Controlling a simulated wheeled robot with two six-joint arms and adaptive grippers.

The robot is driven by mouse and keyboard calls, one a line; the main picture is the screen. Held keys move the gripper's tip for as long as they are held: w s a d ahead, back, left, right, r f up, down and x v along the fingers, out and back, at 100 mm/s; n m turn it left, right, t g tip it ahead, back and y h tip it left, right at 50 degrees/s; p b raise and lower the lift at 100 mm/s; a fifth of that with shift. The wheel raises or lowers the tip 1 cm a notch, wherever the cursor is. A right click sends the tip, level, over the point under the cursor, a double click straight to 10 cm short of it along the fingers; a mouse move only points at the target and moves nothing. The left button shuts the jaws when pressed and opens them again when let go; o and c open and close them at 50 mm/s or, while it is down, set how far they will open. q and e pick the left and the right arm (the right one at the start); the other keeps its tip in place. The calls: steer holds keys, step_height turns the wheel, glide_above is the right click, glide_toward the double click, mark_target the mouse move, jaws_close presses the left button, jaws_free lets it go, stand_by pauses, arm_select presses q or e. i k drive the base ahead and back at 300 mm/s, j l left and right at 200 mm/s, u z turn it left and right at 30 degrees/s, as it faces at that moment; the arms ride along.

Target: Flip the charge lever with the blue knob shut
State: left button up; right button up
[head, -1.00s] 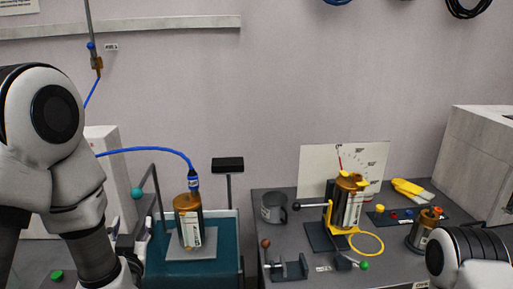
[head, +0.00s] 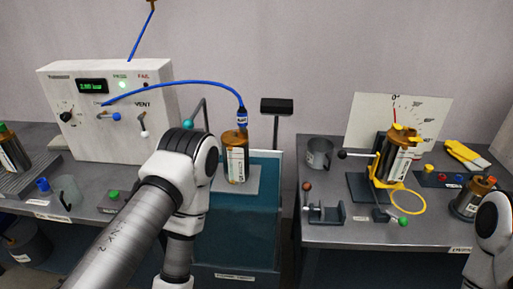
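The charge lever's blue knob (head: 115,117) is on the front of the white panel box (head: 105,75), at the left of the head view. Its short stem lies about level, with the knob at its right end. A second lever with a white knob (head: 144,134) hangs down under the VENT label. My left arm crosses the lower middle, with its wrist just right of the box and bending down out of the picture. My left gripper is not in view. My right arm shows only at the right edge, and its gripper is out of view.
A blue hose (head: 190,83) arches from the panel to the tube (head: 236,160) on the teal stand (head: 250,235). The right bench (head: 350,232) holds a clamped tube (head: 397,160).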

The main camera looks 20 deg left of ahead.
mark_target(116, 116)
steer(key=u, duration=1.5)
